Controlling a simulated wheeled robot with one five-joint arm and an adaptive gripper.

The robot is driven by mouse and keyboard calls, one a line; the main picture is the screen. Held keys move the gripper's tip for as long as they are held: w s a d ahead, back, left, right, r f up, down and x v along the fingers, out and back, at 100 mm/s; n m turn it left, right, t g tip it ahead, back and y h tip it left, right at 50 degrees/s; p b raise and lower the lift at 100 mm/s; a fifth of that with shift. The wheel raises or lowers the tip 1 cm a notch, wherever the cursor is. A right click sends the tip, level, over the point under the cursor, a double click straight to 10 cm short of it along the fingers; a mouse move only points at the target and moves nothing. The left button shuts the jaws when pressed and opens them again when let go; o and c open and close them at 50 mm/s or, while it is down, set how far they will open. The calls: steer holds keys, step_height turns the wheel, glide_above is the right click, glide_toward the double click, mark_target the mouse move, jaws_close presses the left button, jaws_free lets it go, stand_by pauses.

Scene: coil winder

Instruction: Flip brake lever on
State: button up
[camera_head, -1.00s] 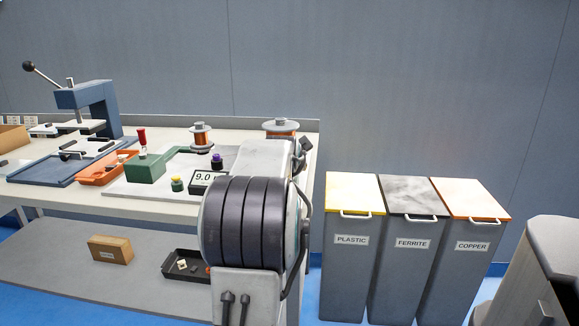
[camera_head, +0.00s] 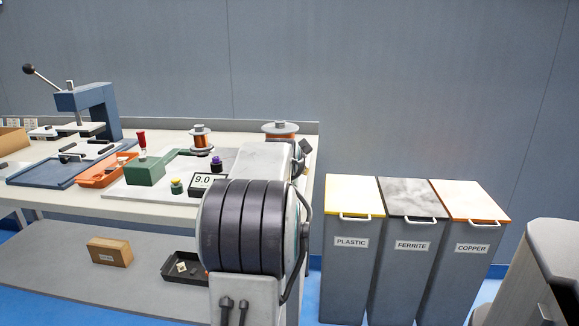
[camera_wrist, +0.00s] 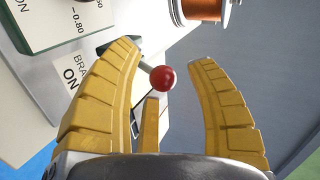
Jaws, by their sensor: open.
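The brake lever shows in the wrist view as a red ball knob (camera_wrist: 163,78) on a short metal rod. I cannot tell whether that finger touches the rod. A white panel with a partly covered label reading "BRA" and "ON" (camera_wrist: 75,72) lies at the left. In the head view my arm hides my gripper, and I cannot make out this lever there.
The workbench (camera_head: 90,205) holds a green winder (camera_head: 145,170) with a red handle, a display reading 9.0 (camera_head: 203,179), copper spools (camera_head: 200,140) and an orange tray (camera_head: 100,176). Three bins labelled plastic (camera_head: 350,270), ferrite (camera_head: 409,270) and copper (camera_head: 468,270) stand right of the bench.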

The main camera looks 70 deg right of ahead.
steer(key=v, duration=1.1)
steer(key=shift+s+a, duration=0.2)
steer(key=shift+a, duration=0.1)
steer(key=shift+r, duration=0.15)
steer(key=w+a+r+n+t+y+p, duration=0.1)
steer(key=w+a+r+n+y+p, duration=0.1)
steer(key=w+a+n+p, duration=0.4)
steer(key=w+a+r+n+t+y+p, duration=0.1)
steer(key=w+a+n+y+p, duration=0.15)
steer(key=a, duration=0.65)
steer(key=w+a+r+n+t+y+p, duration=0.1)
steer(key=w+a+r+n+y+p, duration=0.1)
steer(key=w+a+n+p, duration=0.35)
steer(key=s+a+r+n+g+y+p, duration=0.1)
steer(key=s+a+n+p, duration=0.2)
steer(key=a+n+p, duration=0.2)
steer(key=s+a+r+n+g+y+p, duration=0.1)
steer(key=s+a+n+p, duration=0.3)
steer(key=a, duration=0.8)
steer(key=s+a+r+n+g+y+p, duration=0.1)
steer(key=s+a+n+y+p, duration=0.2)
steer(key=a+n+p, duration=0.2)
steer(key=a+n, duration=0.2)
steer(key=a, duration=0.1)
steer(key=shift+s+a+p, duration=0.2)
steer(key=shift+s+p, duration=0.1)
steer(key=shift+p, duration=0.1)
steer(key=shift+r, duration=0.15)
